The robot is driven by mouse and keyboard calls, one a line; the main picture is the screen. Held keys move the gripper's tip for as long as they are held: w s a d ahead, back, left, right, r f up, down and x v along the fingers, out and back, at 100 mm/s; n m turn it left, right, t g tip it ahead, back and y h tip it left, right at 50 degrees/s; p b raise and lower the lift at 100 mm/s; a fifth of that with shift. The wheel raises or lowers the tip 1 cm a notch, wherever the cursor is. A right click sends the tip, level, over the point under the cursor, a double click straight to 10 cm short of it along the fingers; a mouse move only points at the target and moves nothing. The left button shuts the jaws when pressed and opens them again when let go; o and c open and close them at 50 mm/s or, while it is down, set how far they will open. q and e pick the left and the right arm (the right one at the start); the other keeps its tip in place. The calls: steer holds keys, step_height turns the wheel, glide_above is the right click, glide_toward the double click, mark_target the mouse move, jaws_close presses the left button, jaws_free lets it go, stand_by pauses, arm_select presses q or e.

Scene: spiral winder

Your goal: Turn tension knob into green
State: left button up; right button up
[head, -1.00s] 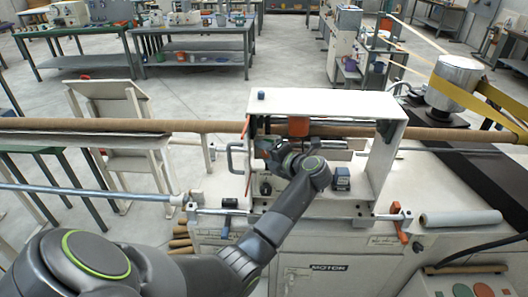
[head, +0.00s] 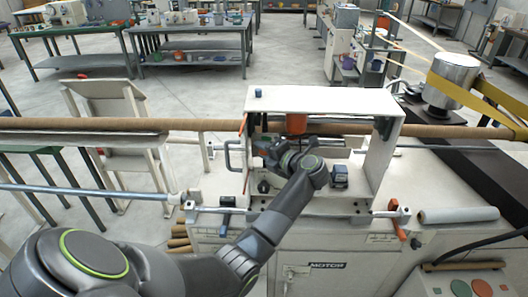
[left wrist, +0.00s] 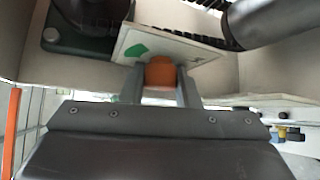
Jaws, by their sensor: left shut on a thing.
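The tension knob (left wrist: 160,74) is a small orange block in the left wrist view, between the two grey fingers of my left gripper (left wrist: 160,88). The fingers are shut on its sides. A white plate (left wrist: 175,48) with a green patch (left wrist: 136,49) lies just beyond the knob; no other colour shows on it. In the head view my left gripper (head: 268,147) reaches into the open white frame (head: 325,101) of the winder, and my wrist hides most of the knob there. My right gripper is in neither view.
An orange cylinder (head: 297,123) hangs under the frame's top. A long brown tube (head: 430,131) runs across behind my gripper. A small dark blue box (head: 339,176) stands right of my wrist. An orange-red lever (head: 397,229) and a pale roll (head: 458,216) are further right.

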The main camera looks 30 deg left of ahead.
arm_select(q)
steer(key=shift+f+m+y+b, duration=0.15)
steer(key=shift+m+y+b, duration=0.65)
steer(key=shift+m+y, duration=0.25)
steer(key=shift+m+t+y+b, duration=0.3)
steer(key=shift+m+y+b, duration=0.2)
steer(key=shift+m+y, duration=0.4)
steer(key=o, duration=1)
steer(key=shift+c, duration=0.2)
